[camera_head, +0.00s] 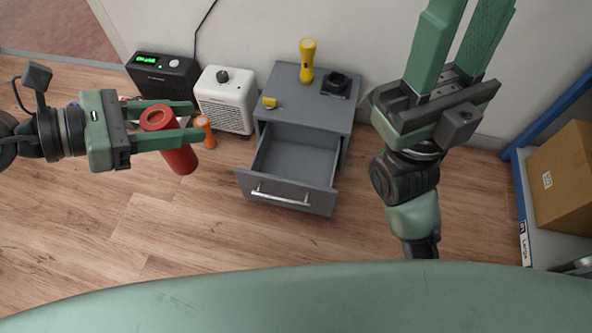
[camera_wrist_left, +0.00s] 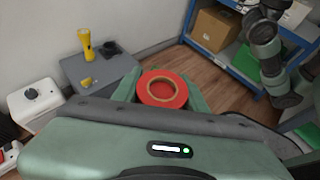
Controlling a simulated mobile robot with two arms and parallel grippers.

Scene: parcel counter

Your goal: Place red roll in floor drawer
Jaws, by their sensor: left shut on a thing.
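The red roll (camera_head: 180,158) is held upright between the fingers of my left gripper (camera_head: 168,127), which is shut on it. It also shows in the left wrist view (camera_wrist_left: 162,90), seen from above with its open core. The floor drawer (camera_head: 290,170) is pulled open from a grey cabinet, and its inside looks empty. The roll is to the left of the drawer, apart from it. My right gripper (camera_head: 468,40) is raised at the upper right with its two fingers apart and nothing between them.
On the grey cabinet (camera_head: 335,115) stand a yellow flashlight (camera_head: 307,60), a small yellow item (camera_head: 269,102) and a black item (camera_head: 336,84). A white heater (camera_head: 226,100), a black device (camera_head: 163,76) and an orange flashlight (camera_head: 205,131) are left. A blue rack with a cardboard box (camera_head: 565,180) is right.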

